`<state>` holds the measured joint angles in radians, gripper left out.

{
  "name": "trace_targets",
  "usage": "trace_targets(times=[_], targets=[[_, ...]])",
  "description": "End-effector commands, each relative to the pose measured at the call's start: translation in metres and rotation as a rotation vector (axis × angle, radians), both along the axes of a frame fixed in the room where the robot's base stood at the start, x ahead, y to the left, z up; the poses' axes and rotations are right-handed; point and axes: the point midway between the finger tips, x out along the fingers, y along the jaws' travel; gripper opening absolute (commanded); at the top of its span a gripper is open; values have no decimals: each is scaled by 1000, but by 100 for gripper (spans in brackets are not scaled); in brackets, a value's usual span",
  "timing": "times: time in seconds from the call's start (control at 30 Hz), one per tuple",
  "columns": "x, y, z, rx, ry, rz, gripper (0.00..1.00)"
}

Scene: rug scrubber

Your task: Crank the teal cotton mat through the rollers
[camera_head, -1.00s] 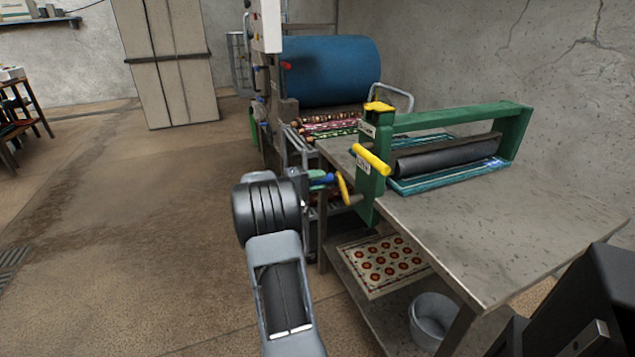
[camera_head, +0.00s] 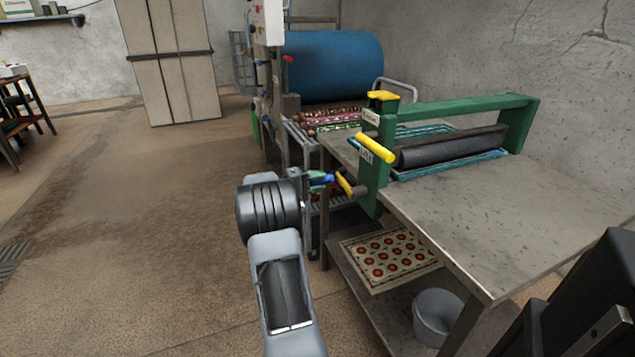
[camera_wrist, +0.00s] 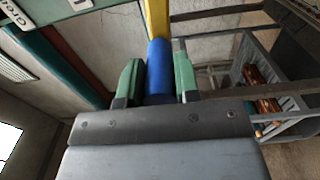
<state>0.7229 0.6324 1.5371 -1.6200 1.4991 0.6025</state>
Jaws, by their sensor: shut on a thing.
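The green-framed roller press (camera_head: 456,108) stands on a grey metal table, with a yellow bar handle (camera_head: 375,148) and a yellow knob on its near post. The teal mat (camera_head: 436,172) lies flat under the dark roller (camera_head: 452,147), showing on both sides of it. My gripper (camera_head: 318,181) reaches the press's near side and is shut on the blue crank grip (camera_wrist: 160,68). In the wrist view, the green fingers of my gripper (camera_wrist: 158,82) lie on either side of the grip. The yellow crank arm (camera_head: 344,184) runs from the grip towards the near post.
A red-patterned mat (camera_head: 388,257) and a grey bucket (camera_head: 437,312) are on the table's lower shelf. Behind stands a machine with a large blue drum (camera_head: 330,66) and rolled mats. The bare tabletop (camera_head: 510,215) is clear at the right; open floor lies left.

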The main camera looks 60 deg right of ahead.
Motion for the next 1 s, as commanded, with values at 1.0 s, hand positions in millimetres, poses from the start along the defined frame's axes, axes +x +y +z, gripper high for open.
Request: trace_targets(times=[1.0], targets=[[-8,6,-53,9,3,1,14]])
